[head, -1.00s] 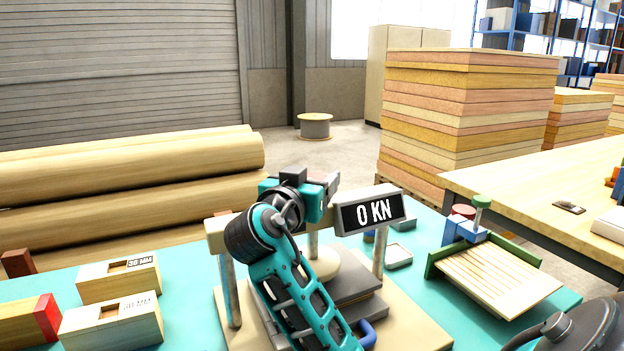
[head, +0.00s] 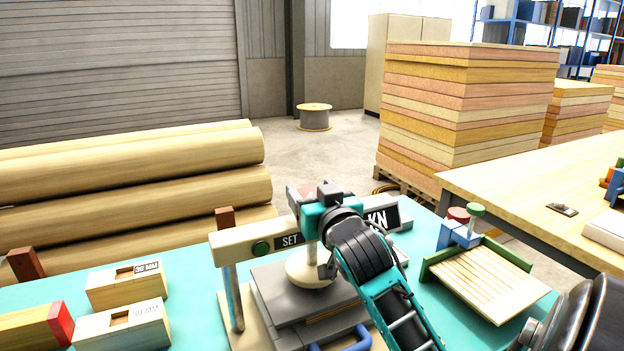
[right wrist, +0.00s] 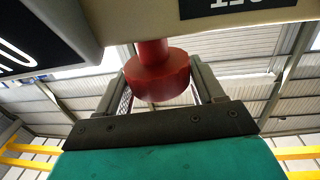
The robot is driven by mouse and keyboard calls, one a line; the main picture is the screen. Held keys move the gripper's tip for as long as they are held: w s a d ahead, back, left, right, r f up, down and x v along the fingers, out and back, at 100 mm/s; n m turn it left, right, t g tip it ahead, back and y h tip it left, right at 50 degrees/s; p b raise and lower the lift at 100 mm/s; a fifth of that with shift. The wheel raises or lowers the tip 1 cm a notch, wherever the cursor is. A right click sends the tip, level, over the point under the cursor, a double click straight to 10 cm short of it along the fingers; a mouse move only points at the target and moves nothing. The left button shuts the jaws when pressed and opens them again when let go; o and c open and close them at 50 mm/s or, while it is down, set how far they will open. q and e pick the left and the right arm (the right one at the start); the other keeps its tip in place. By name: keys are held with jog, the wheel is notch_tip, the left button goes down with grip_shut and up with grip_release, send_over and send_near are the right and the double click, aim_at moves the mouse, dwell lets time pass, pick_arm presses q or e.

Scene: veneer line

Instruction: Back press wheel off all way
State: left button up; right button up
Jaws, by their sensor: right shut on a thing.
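The press has a pale crossbeam (head: 233,247) with a green button and a SET label, and a dark display (head: 395,215) partly hidden by my arm. Its red wheel (right wrist: 157,78) sits above the beam between the two fingers of my right gripper (head: 306,192). The gripper is shut on the wheel, which is mostly hidden in the head view. A round pale press foot (head: 308,268) stands over the grey plates (head: 275,300); I cannot tell whether it touches them. My left gripper is not in view.
Two wooden blocks (head: 122,325) with windows lie left of the press. A slatted green-ended tray (head: 490,285) stands at the right. Logs (head: 130,190) lie behind the teal bench, and a board stack (head: 465,110) stands at the back right.

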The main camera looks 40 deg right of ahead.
jog(key=n+t+y+p, duration=0.1)
jog(key=n+y+p, duration=0.1)
jog(key=y, duration=0.3)
jog(key=shift+d+r+n, duration=0.1)
jog(key=shift+d+n, duration=0.05)
jog(key=shift+n, duration=0.55)
jog(key=n+y, duration=0.1)
jog(key=y, duration=0.1)
jog(key=shift+n+y, duration=0.3)
jog(key=shift+n, duration=0.1)
jog(key=shift+n+y+p, duration=0.3)
jog(key=shift+n+y, duration=0.3)
jog(key=shift+y, duration=0.5)
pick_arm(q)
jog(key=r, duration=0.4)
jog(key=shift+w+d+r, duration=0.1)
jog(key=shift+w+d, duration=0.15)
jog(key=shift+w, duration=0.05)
pick_arm(e)
jog(key=shift+n+y, duration=0.5)
jog(key=shift+y, duration=0.3)
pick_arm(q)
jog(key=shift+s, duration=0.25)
pick_arm(e)
jog(key=o, duration=1)
jog(key=shift+c, duration=0.2)
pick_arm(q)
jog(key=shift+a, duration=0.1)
pick_arm(e)
jog(key=shift+s, duration=0.1)
